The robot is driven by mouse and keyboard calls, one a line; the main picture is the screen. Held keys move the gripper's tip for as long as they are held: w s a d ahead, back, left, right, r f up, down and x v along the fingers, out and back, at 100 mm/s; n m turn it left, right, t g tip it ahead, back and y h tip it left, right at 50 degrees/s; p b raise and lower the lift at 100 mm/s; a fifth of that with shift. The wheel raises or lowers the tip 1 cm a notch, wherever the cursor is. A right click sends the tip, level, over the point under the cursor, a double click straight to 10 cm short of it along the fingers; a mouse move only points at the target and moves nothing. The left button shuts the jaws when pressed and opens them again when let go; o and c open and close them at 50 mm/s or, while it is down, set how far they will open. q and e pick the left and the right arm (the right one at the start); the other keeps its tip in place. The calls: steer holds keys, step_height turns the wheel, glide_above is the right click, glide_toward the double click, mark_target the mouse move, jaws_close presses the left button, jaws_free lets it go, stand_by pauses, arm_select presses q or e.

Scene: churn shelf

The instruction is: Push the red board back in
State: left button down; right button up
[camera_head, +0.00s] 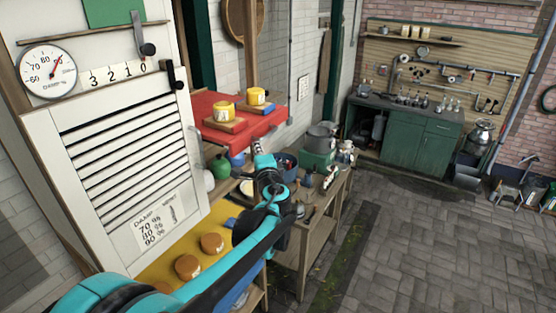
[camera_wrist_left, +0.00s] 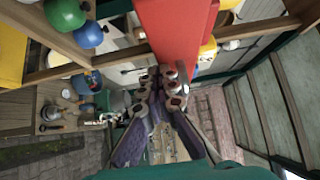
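The red board (camera_head: 215,134) sticks out of the shelf beside the white louvred panel in the head view. It carries two yellow round pieces (camera_head: 256,96) on small wooden boards. In the left wrist view the red board (camera_wrist_left: 172,28) runs down from the top, its end close to my fingertips. My left gripper (camera_head: 257,146) is just below the board's front edge in the head view. In the left wrist view its fingers (camera_wrist_left: 163,76) are together with nothing seen between them. I cannot tell whether they touch the board. My right gripper is not in view.
A yellow board (camera_head: 165,268) with orange-brown rounds lies lower on the shelf. A green round pot (camera_head: 220,168) stands below the red board. A wooden bench (camera_head: 318,222) with pots and tools is to the right. The paved floor (camera_head: 440,240) beyond is mostly clear.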

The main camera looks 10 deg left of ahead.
arm_select(q)
steer(key=w+a+b, duration=0.1)
steer(key=w+a, duration=0.1)
steer(key=a, duration=0.4)
steer(key=w+a+b, duration=0.1)
steer(key=w+a, duration=0.1)
steer(key=a, duration=0.5)
steer(key=shift+w+a, duration=0.2)
steer(key=shift+w, duration=0.2)
steer(key=shift+r, duration=0.1)
